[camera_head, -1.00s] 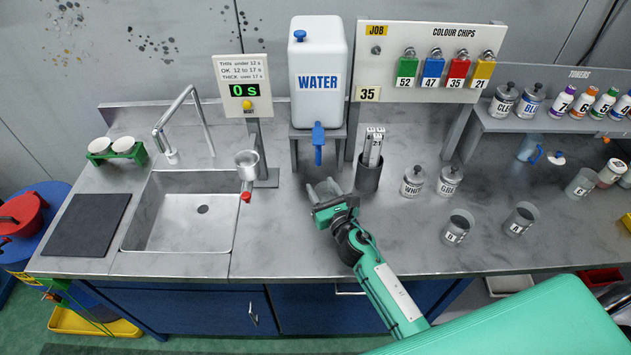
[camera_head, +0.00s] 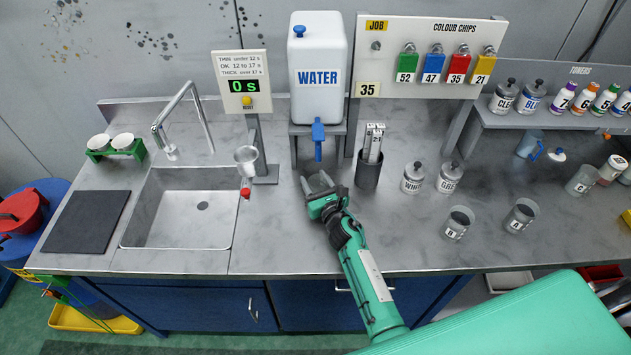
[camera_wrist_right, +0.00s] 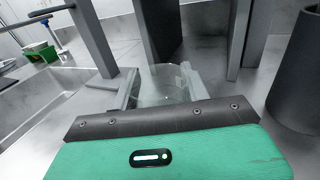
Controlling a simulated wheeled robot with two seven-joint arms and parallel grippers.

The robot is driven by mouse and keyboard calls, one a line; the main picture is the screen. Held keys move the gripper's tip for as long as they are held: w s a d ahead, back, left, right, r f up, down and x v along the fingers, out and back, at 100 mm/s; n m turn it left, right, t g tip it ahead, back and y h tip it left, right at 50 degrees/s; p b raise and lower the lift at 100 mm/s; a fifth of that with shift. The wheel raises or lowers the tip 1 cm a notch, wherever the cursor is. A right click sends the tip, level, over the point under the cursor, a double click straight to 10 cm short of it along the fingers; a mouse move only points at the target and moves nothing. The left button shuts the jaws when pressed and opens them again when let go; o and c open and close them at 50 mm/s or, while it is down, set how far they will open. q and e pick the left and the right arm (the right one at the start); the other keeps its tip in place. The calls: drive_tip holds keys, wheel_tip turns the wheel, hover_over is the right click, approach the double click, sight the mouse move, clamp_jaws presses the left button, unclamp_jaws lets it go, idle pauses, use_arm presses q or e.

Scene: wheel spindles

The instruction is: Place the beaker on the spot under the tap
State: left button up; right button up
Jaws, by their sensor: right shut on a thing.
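My right gripper (camera_head: 319,184) is shut on a clear glass beaker (camera_wrist_right: 170,84), low over the counter below and just in front of the blue tap (camera_head: 318,140). The tap is on the white WATER tank (camera_head: 318,85), which stands on a grey stand (camera_head: 294,145). In the right wrist view the beaker looks upright between the two fingers, in front of the stand's legs (camera_wrist_right: 160,30). I cannot tell whether its base touches the counter. The spot under the tap is not clearly visible. My left gripper is not in view.
A dark holder (camera_head: 368,170) with strips stands right of my right gripper. A metal cup on a stand (camera_head: 246,158) and the sink (camera_head: 185,215) are to the left. The front counter is clear.

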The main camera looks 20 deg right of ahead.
drive_tip(key=shift+f, duration=0.2)
drive_tip(key=o, duration=1)
drive_tip(key=shift+o, duration=0.2)
drive_tip(key=shift+r, duration=0.2)
drive_tip(key=shift+s, duration=0.15)
drive_tip(key=s, duration=0.3)
drive_tip(key=s+b, duration=0.1)
drive_tip(key=s, duration=0.3)
drive_tip(key=s+d+b, duration=0.1)
drive_tip(key=s, duration=0.2)
drive_tip(key=shift+s+d+f, duration=0.1)
drive_tip(key=shift+s, duration=0.75)
